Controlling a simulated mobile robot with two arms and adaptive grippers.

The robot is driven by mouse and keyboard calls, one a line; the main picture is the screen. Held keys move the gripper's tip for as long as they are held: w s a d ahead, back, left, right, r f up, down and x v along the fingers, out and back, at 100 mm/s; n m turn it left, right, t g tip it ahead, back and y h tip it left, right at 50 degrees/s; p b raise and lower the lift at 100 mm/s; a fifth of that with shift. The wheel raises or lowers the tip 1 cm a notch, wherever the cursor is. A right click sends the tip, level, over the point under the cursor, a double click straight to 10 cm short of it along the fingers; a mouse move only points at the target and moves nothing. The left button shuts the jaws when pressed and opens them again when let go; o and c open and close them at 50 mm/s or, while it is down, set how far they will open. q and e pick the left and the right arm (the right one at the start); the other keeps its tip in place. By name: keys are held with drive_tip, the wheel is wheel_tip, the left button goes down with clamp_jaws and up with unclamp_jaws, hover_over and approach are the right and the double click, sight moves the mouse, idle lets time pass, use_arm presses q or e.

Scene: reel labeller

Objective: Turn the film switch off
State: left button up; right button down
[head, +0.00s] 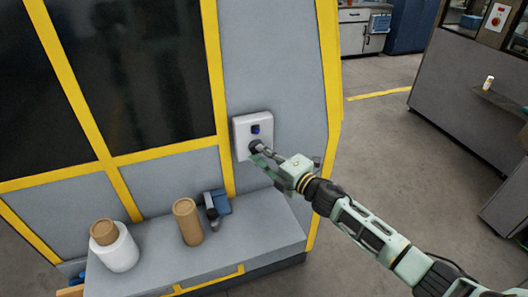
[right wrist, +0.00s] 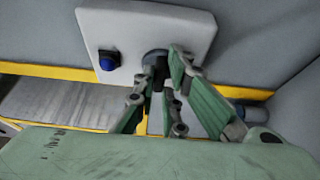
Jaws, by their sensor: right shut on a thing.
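The film switch is a dark round knob (head: 254,146) on a white box (head: 239,131) fixed to the grey machine wall. A blue lamp or button (head: 256,129) sits above the knob in the head view. In the right wrist view the box (right wrist: 190,24), the blue part (right wrist: 109,61) and the dark knob (right wrist: 154,57) show too. My right gripper (head: 260,151) reaches in from the right with its fingers shut on the knob. In the right wrist view the fingertips (right wrist: 163,75) partly hide the knob, so its exact turn cannot be told. My left gripper is not in view.
A grey ledge (head: 262,243) below holds a white film roll (head: 117,252), a brown roll (head: 187,222) and a blue-grey device (head: 218,203). Yellow frame bars edge the machine. Open floor lies to the right, before a grey cabinet (head: 450,95).

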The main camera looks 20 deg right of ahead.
drive_tip(key=shift+f, duration=0.1)
drive_tip(key=c, duration=1.8)
unclamp_jaws()
drive_tip(key=v, duration=1.2)
